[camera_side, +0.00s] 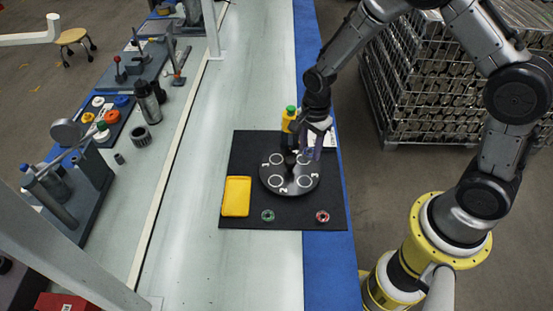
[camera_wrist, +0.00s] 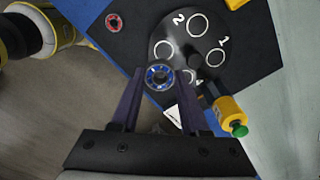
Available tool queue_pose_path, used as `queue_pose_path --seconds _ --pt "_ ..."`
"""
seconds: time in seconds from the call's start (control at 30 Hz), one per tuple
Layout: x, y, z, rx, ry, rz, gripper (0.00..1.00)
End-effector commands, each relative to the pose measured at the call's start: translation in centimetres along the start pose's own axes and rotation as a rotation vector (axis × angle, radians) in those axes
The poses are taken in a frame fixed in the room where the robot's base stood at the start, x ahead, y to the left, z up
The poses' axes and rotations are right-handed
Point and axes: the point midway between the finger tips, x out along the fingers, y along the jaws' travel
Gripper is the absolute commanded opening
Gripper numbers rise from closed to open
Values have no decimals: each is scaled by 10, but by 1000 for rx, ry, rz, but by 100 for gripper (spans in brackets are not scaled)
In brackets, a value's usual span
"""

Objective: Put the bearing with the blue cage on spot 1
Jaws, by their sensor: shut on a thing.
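The bearing with the blue cage (camera_wrist: 158,76) is held between the fingertips of my gripper (camera_wrist: 160,74) in the wrist view. In the side view my gripper (camera_side: 314,148) is over the right back edge of the round black plate (camera_side: 292,185); the bearing is too small to make out there. The plate carries white rings with numbers. Spot 1 (camera_side: 276,158) is the ring at its back left; in the wrist view spot 1 (camera_wrist: 215,57) is empty, to the right of the held bearing. The other rings look empty too.
A red bearing (camera_side: 322,216) and a green bearing (camera_side: 268,215) lie on the black mat (camera_side: 240,155) in front of the plate. A yellow tray (camera_side: 236,196) is to the left. A yellow bottle with a green cap (camera_side: 289,120) stands behind the plate. A dark knob rises at the plate's centre.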

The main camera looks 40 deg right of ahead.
Motion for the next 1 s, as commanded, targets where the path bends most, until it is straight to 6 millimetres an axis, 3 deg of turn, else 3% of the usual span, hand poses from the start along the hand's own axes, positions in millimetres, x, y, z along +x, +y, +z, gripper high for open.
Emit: queue_pose_path --seconds 0.17,0.6,0.8,1.0 --pt "10 -7 -12 32 0 15 0" --pt "49 -90 -13 33 0 13 0" --pt "81 -116 -14 33 0 15 0" --pt "99 -131 -14 33 0 13 0"
